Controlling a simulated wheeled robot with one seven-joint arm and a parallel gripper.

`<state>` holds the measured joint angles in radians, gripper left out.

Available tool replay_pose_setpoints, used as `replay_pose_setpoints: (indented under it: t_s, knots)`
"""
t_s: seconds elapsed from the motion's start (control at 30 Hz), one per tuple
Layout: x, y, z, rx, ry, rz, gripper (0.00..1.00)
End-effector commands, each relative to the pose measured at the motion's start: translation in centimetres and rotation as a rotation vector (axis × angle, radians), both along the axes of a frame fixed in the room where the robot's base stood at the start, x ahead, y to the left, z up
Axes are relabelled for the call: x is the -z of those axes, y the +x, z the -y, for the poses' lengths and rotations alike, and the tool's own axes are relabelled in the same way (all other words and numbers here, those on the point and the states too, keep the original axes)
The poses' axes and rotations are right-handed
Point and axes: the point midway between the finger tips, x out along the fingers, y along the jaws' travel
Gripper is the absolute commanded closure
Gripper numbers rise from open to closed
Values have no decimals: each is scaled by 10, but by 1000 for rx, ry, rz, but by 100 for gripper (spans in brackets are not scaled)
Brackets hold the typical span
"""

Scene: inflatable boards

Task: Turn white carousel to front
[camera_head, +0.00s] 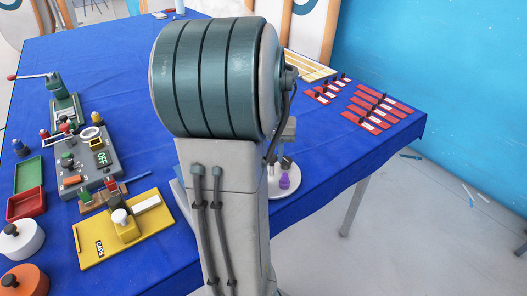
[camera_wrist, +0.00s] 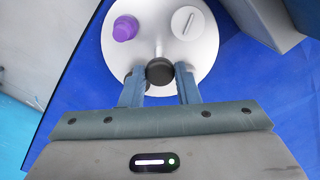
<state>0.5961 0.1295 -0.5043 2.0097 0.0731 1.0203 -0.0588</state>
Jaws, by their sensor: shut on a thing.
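The white carousel (camera_wrist: 160,28) is a round white disc in the wrist view. It carries a purple bottle-like piece (camera_wrist: 125,28) at its upper left and a round pale piece with a slot-like bar (camera_wrist: 188,22) at its upper right. A black round knob (camera_wrist: 159,71) stands near the disc's lower edge. My gripper (camera_wrist: 159,80) has its two fingers on either side of this knob and is shut on it. In the head view the carousel (camera_head: 291,166) shows only in part, with the purple piece (camera_head: 284,181) on it; my arm hides the rest.
The blue-covered table (camera_head: 120,55) holds a grey control box (camera_head: 90,160), a yellow board (camera_head: 82,245), and green (camera_head: 28,172) and red (camera_head: 26,204) trays at left. Red pieces (camera_head: 380,105) lie at right. A grey block (camera_wrist: 268,20) stands close to the carousel.

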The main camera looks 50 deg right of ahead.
Motion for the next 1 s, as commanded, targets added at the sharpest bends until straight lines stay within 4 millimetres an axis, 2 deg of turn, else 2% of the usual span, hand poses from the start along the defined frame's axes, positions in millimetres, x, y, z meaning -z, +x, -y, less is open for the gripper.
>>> replay_pose_setpoints:
  t_s: [0.63, 0.67, 0.7, 0.73, 1.0]
  knots:
    - [-2, -4, 5, 41, -6, 4, 100]
    - [-2, -4, 5, 41, -6, 4, 66]
    - [-2, -5, 5, 41, -6, 4, 55]
    - [-2, -5, 5, 41, -5, 4, 50]
    - [-1, -5, 4, 41, -3, 1, 50]
